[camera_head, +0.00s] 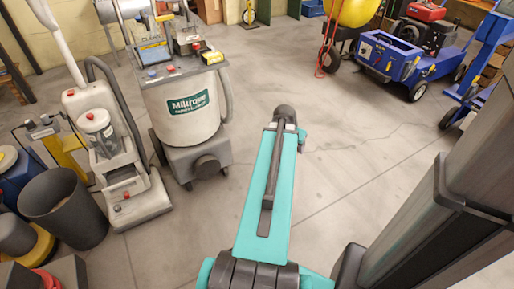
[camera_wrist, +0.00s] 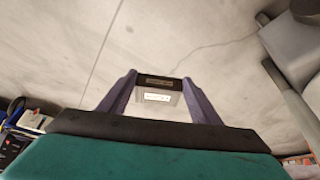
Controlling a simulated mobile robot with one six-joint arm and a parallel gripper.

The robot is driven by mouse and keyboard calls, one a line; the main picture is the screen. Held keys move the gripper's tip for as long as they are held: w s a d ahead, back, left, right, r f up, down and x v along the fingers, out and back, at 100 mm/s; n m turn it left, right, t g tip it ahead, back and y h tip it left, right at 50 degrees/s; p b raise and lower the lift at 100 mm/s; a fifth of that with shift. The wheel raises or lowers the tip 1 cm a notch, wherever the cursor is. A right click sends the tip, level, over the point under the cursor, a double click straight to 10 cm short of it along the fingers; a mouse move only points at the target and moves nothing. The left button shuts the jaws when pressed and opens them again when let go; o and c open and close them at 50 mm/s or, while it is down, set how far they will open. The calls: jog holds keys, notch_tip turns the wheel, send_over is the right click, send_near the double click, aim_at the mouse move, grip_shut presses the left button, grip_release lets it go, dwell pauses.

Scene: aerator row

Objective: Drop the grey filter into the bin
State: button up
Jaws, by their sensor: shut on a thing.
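In the wrist view my gripper (camera_wrist: 159,82) is shut on a small block, which I take to be the grey filter (camera_wrist: 157,98). It has a dark strip along its far edge and a light grey face with a white label. It is held between the two fingers with bare floor behind it. In the head view my arm reaches forward over the floor and hides the gripper and the filter. A dark grey, open-topped round bin (camera_head: 64,207) stands at the lower left of the head view, well to the left of my arm. Its inside is in shadow.
A white upright floor machine (camera_head: 112,150) stands right beside the bin. A large round "Miltrove" machine (camera_head: 193,108) stands behind, left of my arm. A blue cart (camera_head: 392,58) and a yellow drum (camera_head: 352,12) are at the back right. The middle floor is clear.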

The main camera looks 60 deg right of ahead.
jog(key=w+a+r+n+t, duration=0.15)
jog(key=w+a+r, duration=0.25)
jog(key=w, duration=0.6)
jog(key=w+a+r+n+t, duration=0.1)
jog(key=w+a+r+n, duration=0.25)
jog(key=w, duration=0.75)
jog(key=w+a+r+n+t+y, duration=0.15)
jog(key=w+a+r, duration=0.25)
jog(key=w+a, duration=0.4)
jog(key=w+a+r+n, duration=0.3)
jog(key=w+a+r, duration=0.1)
jog(key=w+a, duration=0.35)
jog(key=w+a+r+n+y, duration=0.1)
jog(key=w+a+r+n, duration=0.2)
jog(key=a, duration=0.9)
jog(key=w+a+r+n+y, duration=0.1)
jog(key=w+a+r+n, duration=0.2)
jog(key=a, duration=1)
jog(key=w+a+r+n+t+y, duration=0.1)
jog(key=w+a+r+n, duration=0.2)
jog(key=a+r, duration=0.5)
jog(key=w+a, duration=0.1)
jog(key=a, duration=0.4)
jog(key=shift+w+a+r, duration=0.15)
jog(key=shift+a, duration=0.1)
